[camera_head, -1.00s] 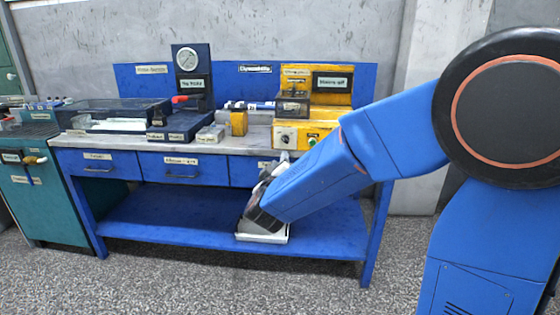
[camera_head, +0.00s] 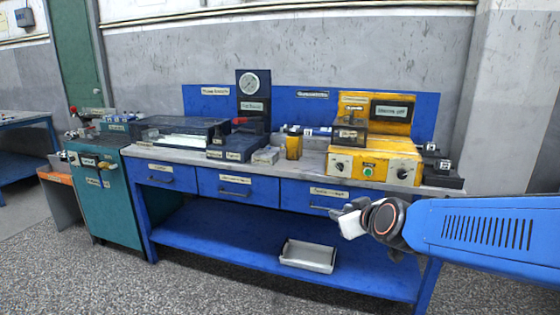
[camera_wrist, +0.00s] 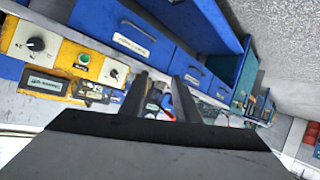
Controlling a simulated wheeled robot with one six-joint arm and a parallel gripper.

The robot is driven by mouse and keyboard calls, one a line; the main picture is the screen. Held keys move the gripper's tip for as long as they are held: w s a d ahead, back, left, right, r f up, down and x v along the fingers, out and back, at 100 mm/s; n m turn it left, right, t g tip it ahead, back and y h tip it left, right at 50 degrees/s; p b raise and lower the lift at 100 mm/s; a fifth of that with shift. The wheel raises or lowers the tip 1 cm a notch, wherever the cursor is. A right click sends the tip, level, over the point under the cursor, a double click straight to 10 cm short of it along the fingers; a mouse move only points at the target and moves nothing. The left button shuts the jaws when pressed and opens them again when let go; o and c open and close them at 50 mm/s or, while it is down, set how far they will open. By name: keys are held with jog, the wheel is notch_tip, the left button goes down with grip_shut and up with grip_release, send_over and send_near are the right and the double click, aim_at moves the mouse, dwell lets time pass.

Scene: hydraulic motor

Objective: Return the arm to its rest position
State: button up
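My gripper (camera_head: 348,213) is at the right of the head view, in front of the bench's right drawer and above the lower shelf. My blue arm link reaches it from the right edge. In the wrist view my gripper's two dark fingers (camera_wrist: 164,76) stand apart with a gap between them. I see nothing held there; the bench behind shows through the gap. A pale part shows at the gripper in the head view.
The blue workbench (camera_head: 178,239) carries a yellow control unit (camera_head: 375,158), a gauge panel (camera_head: 252,100) and small parts. A white tray (camera_head: 308,256) sits on its lower shelf. A teal cabinet (camera_head: 110,205) stands at left. The floor in front is clear.

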jog(key=s+d+f+m+g+h, duration=0.1)
jog(key=s+d, duration=0.3)
jog(key=s, duration=0.5)
jog(key=s+d+f+m+g, duration=0.2)
jog(key=s+d+f+g, duration=0.1)
jog(key=s, duration=0.6)
jog(key=s+d+f+m+g+h, duration=0.1)
jog(key=s+d+f+m+g, duration=0.1)
jog(key=s, duration=0.7)
notch_tip(320, 180, down, 2)
jog(key=d+g, duration=0.1)
jog(key=d, duration=0.1)
jog(key=shift+s+d+f+g+h, duration=0.25)
jog(key=shift+s+d+g+h, duration=0.05)
jog(key=shift+s+g, duration=0.1)
